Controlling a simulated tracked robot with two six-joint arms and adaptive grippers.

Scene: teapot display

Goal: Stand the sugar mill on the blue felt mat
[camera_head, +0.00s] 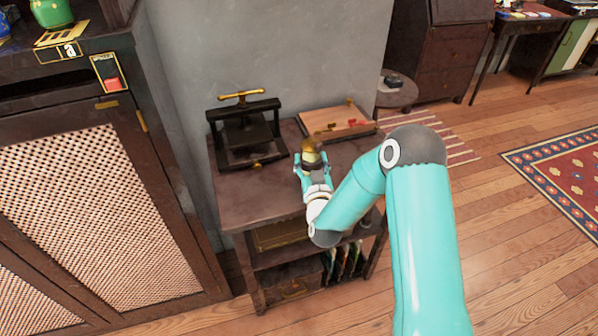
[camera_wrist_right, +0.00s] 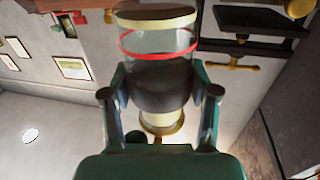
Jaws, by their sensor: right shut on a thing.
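My right gripper (camera_head: 311,161) is shut on what looks like the sugar mill (camera_head: 312,153), over the dark table (camera_head: 240,200). In the head view the mill's brass-coloured top shows between the fingers. In the right wrist view the gripper (camera_wrist_right: 160,93) has a finger on each side of the mill (camera_wrist_right: 157,43), which has a clear section with a red band, a dark middle and pale, brass-coloured ends. I cannot tell whether its base touches the table. I cannot make out the blue felt mat. My left gripper is not in view.
A black press (camera_head: 245,135) with a brass handle stands left of the mill. A wooden board (camera_head: 335,122) with small red pieces lies behind and to the right. A tall lattice-door cabinet (camera_head: 90,210) stands at left, with a green pot (camera_head: 52,12) on top. The table's front left is bare.

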